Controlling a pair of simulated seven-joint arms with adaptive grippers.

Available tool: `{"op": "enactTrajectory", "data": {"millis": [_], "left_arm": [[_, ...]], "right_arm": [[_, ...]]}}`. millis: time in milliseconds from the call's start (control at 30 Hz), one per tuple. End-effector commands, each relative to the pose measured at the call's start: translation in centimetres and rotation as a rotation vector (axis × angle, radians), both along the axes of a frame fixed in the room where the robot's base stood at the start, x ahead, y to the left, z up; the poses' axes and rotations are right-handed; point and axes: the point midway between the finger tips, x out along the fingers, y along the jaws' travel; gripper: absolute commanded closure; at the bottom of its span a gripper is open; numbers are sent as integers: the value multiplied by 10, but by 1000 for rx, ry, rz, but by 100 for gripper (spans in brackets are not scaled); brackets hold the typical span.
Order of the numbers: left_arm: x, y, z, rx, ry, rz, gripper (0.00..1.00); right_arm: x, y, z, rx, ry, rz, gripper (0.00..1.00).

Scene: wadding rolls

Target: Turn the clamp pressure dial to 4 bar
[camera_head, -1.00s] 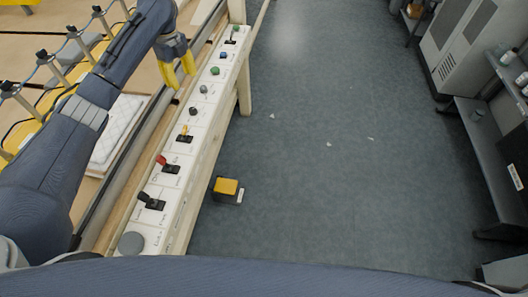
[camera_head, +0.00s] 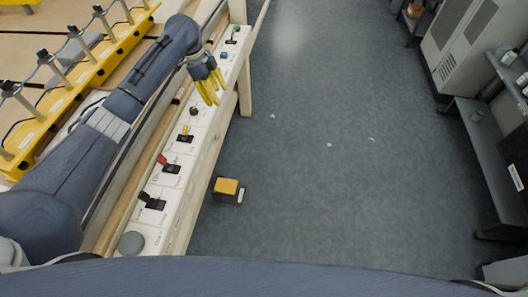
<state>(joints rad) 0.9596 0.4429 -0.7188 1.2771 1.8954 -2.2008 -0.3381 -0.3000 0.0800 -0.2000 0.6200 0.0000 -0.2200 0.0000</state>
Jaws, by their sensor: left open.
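A long white control panel (camera_head: 182,196) runs along the bench edge, with several knobs, switches and buttons. Its lettering is too small to read, so I cannot tell which control is the clamp pressure dial. A small dark round knob (camera_head: 193,111) shows just below my left gripper. A large grey round knob (camera_head: 131,242) sits at the near end. My left gripper (camera_head: 211,92) has yellow fingers, is open and empty, and hangs over the panel, hiding the controls beneath it. Whether it touches any of them I cannot tell. My right gripper is out of view.
Black, red and yellow levers (camera_head: 171,167) stand up along the panel. A blue button (camera_head: 224,55) lies beyond the gripper. A yellow rail with posts (camera_head: 76,76) is at the left. A yellow-topped box (camera_head: 227,186) sits on the open floor.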

Motion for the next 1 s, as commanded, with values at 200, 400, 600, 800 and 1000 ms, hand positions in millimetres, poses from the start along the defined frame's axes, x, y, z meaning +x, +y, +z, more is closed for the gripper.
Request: {"op": "enactTrajectory", "data": {"millis": [200, 400, 600, 800, 1000], "left_arm": [[-3, -30, -24, -63, 38, 112, 48], [-5, -56, -45, -119, 74, 216, 48], [-8, -79, -70, -163, 108, 320, 48], [-11, -100, -95, -206, 141, 425, 48], [-15, -118, -123, -238, 166, 522, 48]], "right_arm": [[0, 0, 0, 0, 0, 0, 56], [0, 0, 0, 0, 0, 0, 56], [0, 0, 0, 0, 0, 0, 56], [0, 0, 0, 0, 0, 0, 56], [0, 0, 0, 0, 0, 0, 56]]}}
